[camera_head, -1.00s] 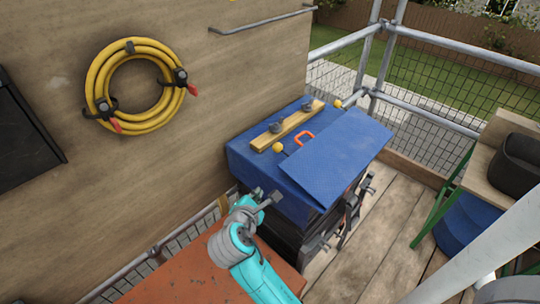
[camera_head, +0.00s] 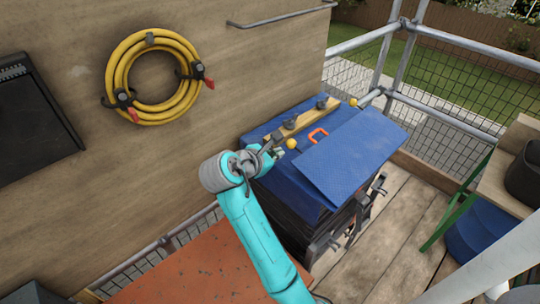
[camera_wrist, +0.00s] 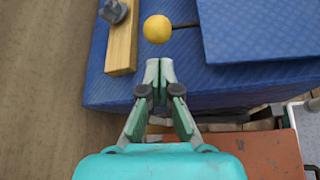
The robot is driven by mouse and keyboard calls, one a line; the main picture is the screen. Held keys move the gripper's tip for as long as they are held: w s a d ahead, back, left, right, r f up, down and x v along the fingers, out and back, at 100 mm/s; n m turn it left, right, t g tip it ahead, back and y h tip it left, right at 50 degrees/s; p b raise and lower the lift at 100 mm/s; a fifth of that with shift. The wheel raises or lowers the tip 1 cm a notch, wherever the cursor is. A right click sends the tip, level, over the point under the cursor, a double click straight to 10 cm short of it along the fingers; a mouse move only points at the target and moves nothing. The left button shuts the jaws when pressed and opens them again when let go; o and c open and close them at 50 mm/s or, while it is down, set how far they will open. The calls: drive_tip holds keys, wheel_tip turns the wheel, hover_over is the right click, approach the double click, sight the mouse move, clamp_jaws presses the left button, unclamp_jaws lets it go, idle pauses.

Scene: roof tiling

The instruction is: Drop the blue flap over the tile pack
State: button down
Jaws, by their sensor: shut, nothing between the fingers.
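The blue flap (camera_head: 352,155) is a flat panel lying over the right part of the blue-covered top of the tile pack (camera_head: 258,137). Dark layers of the pack show below the cover (camera_head: 290,222). A yellow ball (camera_head: 291,144) sits by the flap's left corner; in the wrist view the ball (camera_wrist: 157,28) is on a dark rod reaching to the flap (camera_wrist: 265,30). My gripper (camera_head: 277,151) is near that ball. In the wrist view my gripper (camera_wrist: 160,70) has its fingertips together, empty, just short of the ball. I cannot tell its height above the cover.
A wooden batten (camera_head: 300,120) with two dark knobs lies along the wall side of the cover. An orange handle (camera_head: 318,136) and a second yellow ball (camera_head: 353,102) are near the flap. A board wall with a yellow hose (camera_head: 112,82) stands left; scaffold rails stand behind.

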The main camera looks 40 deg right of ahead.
sight(283, 159)
drive_tip(key=shift+x, duration=2.15)
